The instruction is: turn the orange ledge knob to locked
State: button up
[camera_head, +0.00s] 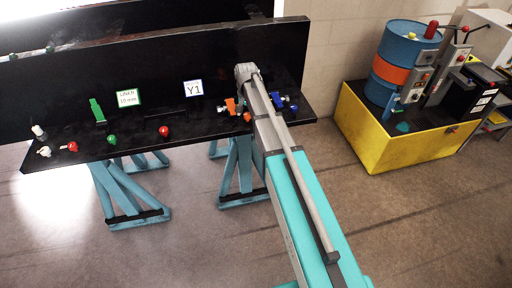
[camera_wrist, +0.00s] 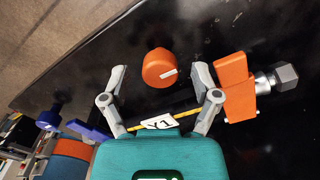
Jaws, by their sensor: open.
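My gripper (camera_wrist: 160,76) is open, with one finger on each side of the knob and a visible gap to both. In the head view the orange knob (camera_head: 247,117) shows small beside my arm, and my gripper's fingers are hidden there.
An orange handle (camera_wrist: 236,87) with a metal fitting (camera_wrist: 276,80) stands close beside the right finger. A blue handle (camera_wrist: 87,130) and blue knob (camera_wrist: 53,116) are at left. Green (camera_head: 112,139) and red (camera_head: 164,131) knobs sit farther left along the ledge.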

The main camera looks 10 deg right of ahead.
aim_at(247, 114)
jog(key=n, duration=0.4)
jog(key=shift+n, duration=0.3)
jog(key=n, duration=1.3)
jog(key=shift+r, duration=0.1)
notch_tip(247, 114, up, 14)
jog(key=p, duration=1.4)
jog(key=s+f+m+b, duration=1.2)
jog(key=s+f+b, duration=1.3)
jog(key=s, duration=0.1)
jog(key=shift+a, duration=0.2)
dwell(0.9)
